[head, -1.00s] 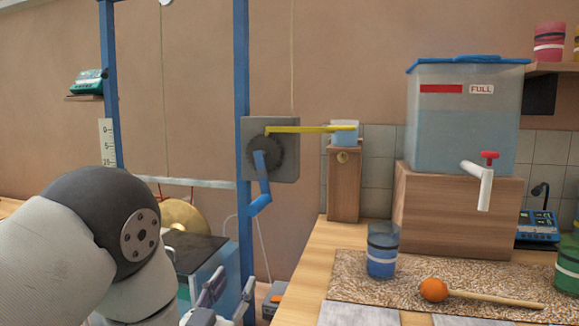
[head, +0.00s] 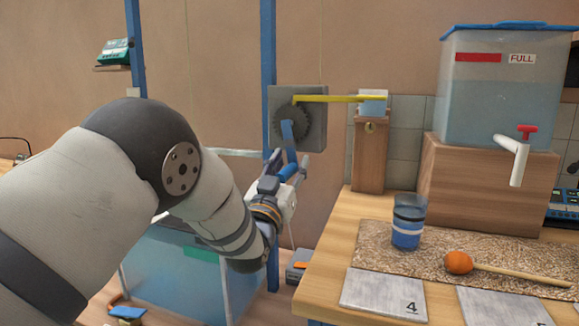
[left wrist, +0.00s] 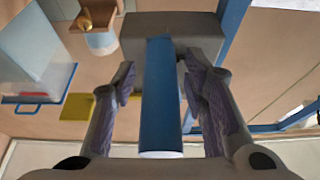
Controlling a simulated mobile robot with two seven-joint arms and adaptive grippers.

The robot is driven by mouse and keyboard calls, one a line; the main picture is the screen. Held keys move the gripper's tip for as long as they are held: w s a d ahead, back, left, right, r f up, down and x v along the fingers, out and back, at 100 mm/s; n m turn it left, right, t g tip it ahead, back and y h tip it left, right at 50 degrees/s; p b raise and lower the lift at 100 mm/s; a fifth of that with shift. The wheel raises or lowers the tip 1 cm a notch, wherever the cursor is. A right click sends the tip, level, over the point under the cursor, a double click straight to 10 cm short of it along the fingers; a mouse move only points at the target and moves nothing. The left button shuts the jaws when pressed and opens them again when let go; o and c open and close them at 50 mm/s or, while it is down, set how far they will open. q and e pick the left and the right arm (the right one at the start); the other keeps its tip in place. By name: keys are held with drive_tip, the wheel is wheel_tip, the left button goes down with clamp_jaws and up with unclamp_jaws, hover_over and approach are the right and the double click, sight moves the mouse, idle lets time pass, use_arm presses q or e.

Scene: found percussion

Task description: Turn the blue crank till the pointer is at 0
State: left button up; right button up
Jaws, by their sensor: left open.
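The blue crank (head: 288,135) hangs from a dark toothed wheel on a grey box on the blue post. Its handle slants down, partly behind my left gripper (head: 285,172). In the left wrist view, the blue handle (left wrist: 162,110) lies between the two fingers of my left gripper (left wrist: 160,78), which stand apart on either side with gaps showing. My left gripper is open around the handle. Only the white top of the scale (head: 133,92) shows above my arm; its numbers and the pointer cannot be made out. My right gripper is not in view.
A yellow bar (head: 330,98) runs from the grey box (head: 312,140) to a small cup on a wooden block. The wooden table (head: 340,215) at right holds a blue cup (head: 407,228), an orange-headed mallet (head: 458,263) and a water tank (head: 500,90).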

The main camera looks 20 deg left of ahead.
use_arm(q)
clamp_jaws()
drive_tip(key=shift+d+n, duration=0.3)
drive_tip(key=shift+n, duration=0.3)
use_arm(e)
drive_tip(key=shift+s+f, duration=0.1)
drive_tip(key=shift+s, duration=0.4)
